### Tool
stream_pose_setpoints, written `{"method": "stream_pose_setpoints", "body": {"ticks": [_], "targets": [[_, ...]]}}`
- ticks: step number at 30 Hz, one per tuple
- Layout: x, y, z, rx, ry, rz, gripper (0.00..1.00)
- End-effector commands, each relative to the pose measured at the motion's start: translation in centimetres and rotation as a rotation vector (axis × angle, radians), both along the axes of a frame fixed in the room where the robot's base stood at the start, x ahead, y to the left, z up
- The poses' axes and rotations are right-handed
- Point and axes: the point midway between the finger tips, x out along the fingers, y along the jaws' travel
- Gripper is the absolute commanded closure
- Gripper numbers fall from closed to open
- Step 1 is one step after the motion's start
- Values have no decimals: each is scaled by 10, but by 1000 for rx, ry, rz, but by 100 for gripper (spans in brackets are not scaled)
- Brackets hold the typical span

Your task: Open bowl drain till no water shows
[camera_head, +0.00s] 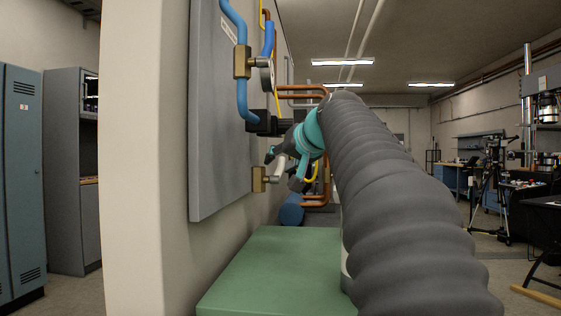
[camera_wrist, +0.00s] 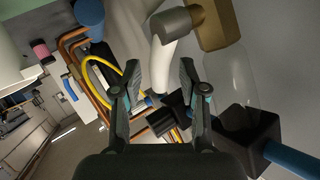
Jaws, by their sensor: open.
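A brass block (camera_head: 258,179) sits low on the wall panel. In the wrist view the brass block (camera_wrist: 218,22) carries a grey cylinder (camera_wrist: 172,30) and a curved white piece (camera_wrist: 160,62). A faint clear shape, which looks like the bowl (camera_wrist: 230,80), lies between it and a black block (camera_wrist: 250,130); I cannot tell its water level. My gripper (camera_head: 282,164) is beside the brass block in the head view. In the wrist view my gripper (camera_wrist: 160,70) is open, its fingers apart on either side of the white piece; contact is unclear.
A grey panel (camera_head: 214,130) on the wall carries a blue pipe (camera_head: 241,100) and an upper brass fitting (camera_head: 242,61). Copper pipes (camera_head: 300,90) and a yellow hose (camera_wrist: 98,62) run close behind. A green surface (camera_head: 265,275) lies below my arm.

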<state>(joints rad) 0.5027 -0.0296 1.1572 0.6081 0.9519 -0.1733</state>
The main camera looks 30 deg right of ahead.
Motion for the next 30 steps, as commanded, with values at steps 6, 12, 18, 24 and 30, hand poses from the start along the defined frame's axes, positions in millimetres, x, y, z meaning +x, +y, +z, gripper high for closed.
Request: {"method": "stream_pose_setpoints", "body": {"ticks": [6,12,18,24,30], "targets": [[0,0,0,0,0,0,93],[0,0,0,0,-1,0,100],[-2,0,-2,-17,-28,-1,100],[-5,3,-3,-72,-107,0,100],[-10,7,-1,-143,-214,-1,100]]}}
